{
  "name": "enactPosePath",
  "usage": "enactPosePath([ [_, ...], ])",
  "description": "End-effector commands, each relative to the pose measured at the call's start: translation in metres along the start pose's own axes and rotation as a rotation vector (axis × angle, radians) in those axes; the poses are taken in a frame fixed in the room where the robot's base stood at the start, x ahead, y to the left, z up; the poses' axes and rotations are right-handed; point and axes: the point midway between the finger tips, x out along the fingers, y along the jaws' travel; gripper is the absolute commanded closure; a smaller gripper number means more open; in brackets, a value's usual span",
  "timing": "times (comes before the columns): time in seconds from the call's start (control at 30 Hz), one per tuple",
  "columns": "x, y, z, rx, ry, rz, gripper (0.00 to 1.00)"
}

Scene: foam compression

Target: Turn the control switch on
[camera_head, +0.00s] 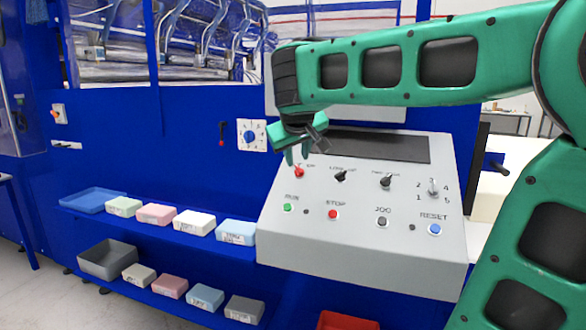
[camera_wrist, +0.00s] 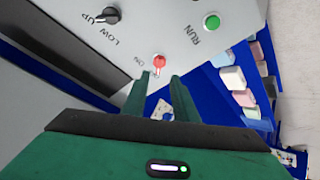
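The control switch is a small red knob (camera_head: 299,172) at the upper left of the grey control panel (camera_head: 330,250). In the wrist view the red knob (camera_wrist: 159,61) has "ON" printed beside it. My gripper (camera_head: 297,152) is just above and to the left of the knob. In the wrist view my gripper's two green fingers (camera_wrist: 162,85) are apart, with the knob just beyond their tips and roughly between them. Nothing is held. Whether a finger touches the knob cannot be told.
Black knobs (camera_head: 341,175) and a selector (camera_head: 433,188) stand right of the switch. The green RUN button (camera_head: 288,207) and red STOP button (camera_head: 333,214) lie below. A dark screen (camera_head: 380,147) is behind. Shelves with coloured foam blocks (camera_head: 194,223) are at the left.

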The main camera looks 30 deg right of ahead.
Motion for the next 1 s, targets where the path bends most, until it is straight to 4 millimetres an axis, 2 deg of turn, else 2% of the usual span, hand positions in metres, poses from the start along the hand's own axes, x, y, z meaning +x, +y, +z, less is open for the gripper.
enactPosePath([
  [0.1,0.023,0.001,0.001,0.001,-0.004,0.002,0.74],
  [0.33,0.055,0.003,0.002,0.003,-0.004,0.003,0.74],
  [0.5,0.066,0.003,0.002,0.003,-0.003,0.002,0.74],
  [0.8,0.068,0.003,0.002,0.003,-0.002,0.002,0.74],
  [0.93,0.068,0.003,0.002,0.003,-0.002,0.002,1.00],
  [1.0,0.068,0.003,0.002,0.003,-0.002,0.001,1.00],
])
